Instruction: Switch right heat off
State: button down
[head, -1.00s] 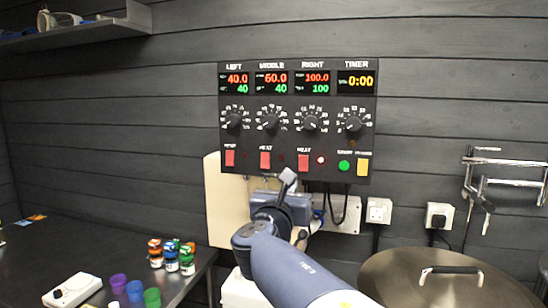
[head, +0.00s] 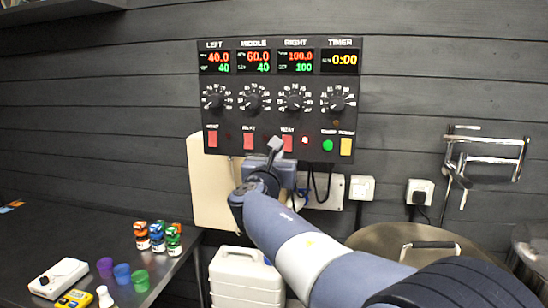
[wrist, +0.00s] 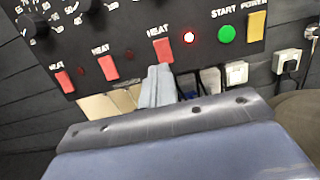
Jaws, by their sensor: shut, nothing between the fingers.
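The black control panel (head: 222,125) hangs on the wall with LEFT, MIDDLE, RIGHT and TIMER displays. The right red HEAT switch (head: 288,144) sits below the right knob; it also shows in the wrist view (wrist: 163,50). A red lamp (head: 305,140) glows beside it, bright in the wrist view too (wrist: 189,37). The right display (head: 296,62) reads 100.0 over 100. My gripper (head: 275,144) is shut and empty, its tip just left of and partly over the switch. In the wrist view my gripper (wrist: 158,72) ends just under the switch. I cannot tell whether they touch.
The middle (head: 249,141) and left (head: 213,139) red HEAT switches have dark lamps. A green START button (head: 328,145) and yellow switch (head: 346,147) sit to the right. Sockets (head: 362,188) and cables hang below. Cups and bottles stand on the left counter (head: 60,215).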

aim_at(286, 140)
jog(key=p+x, duration=0.2)
jog(key=x, duration=0.4)
jog(key=shift+w+r, duration=0.15)
jog(key=shift+p+x, duration=0.4)
jog(key=shift+x, duration=0.45)
